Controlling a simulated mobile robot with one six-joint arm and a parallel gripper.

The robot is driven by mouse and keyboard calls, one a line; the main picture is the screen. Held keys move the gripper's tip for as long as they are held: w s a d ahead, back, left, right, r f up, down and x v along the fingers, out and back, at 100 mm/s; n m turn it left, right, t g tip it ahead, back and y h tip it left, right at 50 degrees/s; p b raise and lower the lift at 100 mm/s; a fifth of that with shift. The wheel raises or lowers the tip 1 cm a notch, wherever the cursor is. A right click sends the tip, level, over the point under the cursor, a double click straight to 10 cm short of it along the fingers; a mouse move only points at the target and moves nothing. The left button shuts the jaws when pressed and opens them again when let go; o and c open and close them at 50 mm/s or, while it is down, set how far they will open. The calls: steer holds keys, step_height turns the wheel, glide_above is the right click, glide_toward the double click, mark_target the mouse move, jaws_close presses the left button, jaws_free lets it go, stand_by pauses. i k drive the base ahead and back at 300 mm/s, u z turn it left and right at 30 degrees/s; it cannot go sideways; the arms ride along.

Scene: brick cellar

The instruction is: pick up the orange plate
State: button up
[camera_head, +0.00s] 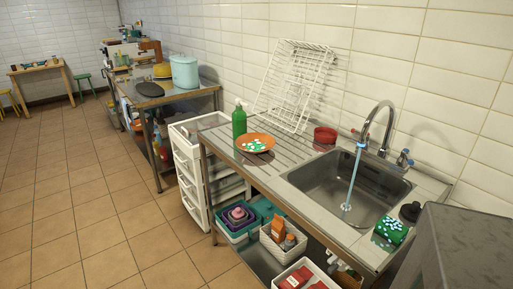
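The orange plate (268,138) lies on the ribbed metal drainboard (225,135) of the sink counter, left of the basin. Something white and green covers its middle; I cannot tell if this is a pattern or something lying on it. A green bottle (239,121) stands close behind its left side. My gripper is not in view.
A white wire rack (297,85) leans on the wall behind the plate. A red bowl (325,136) stands right of it, beside the sink basin (330,185) and tap (387,125). White drawers (186,165) stand left. The tiled floor (90,215) is open at left.

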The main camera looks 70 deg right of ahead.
mark_target(254, 143)
steer(key=z, duration=0.35)
steer(key=i, duration=1.05)
steer(key=u, duration=0.3)
